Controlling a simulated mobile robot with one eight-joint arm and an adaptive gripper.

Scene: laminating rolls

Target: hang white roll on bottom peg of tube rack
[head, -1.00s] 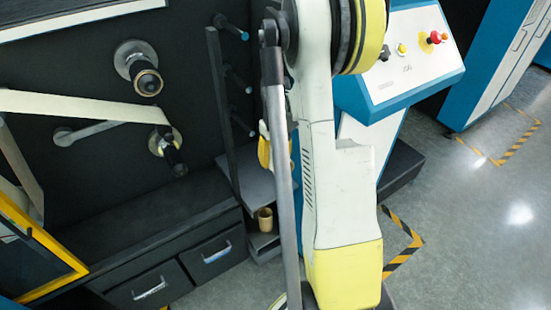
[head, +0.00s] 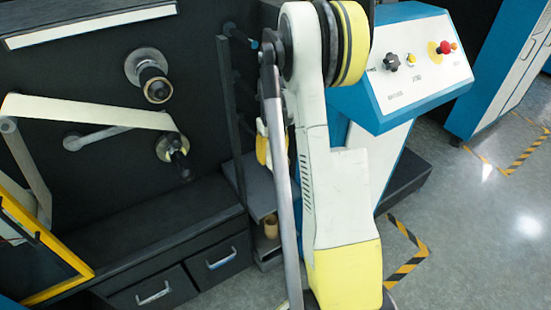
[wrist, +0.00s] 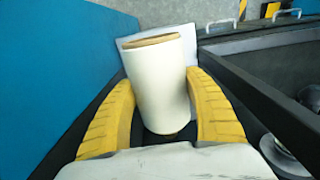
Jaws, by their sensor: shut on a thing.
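The white roll (wrist: 160,85), with a tan core rim at its top end, stands between the two yellow fingers of my gripper (wrist: 162,92) in the wrist view. The fingers are shut on its sides. In the head view my own arm hides the roll, and only part of my yellow gripper (head: 262,148) shows beside the arm. The tube rack (head: 230,115) is a dark upright post left of the arm, with blue-tipped pegs; the top peg (head: 238,34) is clearest. The lower pegs are dark and partly hidden. I cannot tell the gap between roll and bottom peg.
A small tan tube (head: 271,228) stands on a low shelf by the rack. A blue and white control console (head: 420,70) stands right of my arm. At left are machine rollers (head: 154,88) and drawers (head: 212,264). Open floor (head: 480,225) lies at right.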

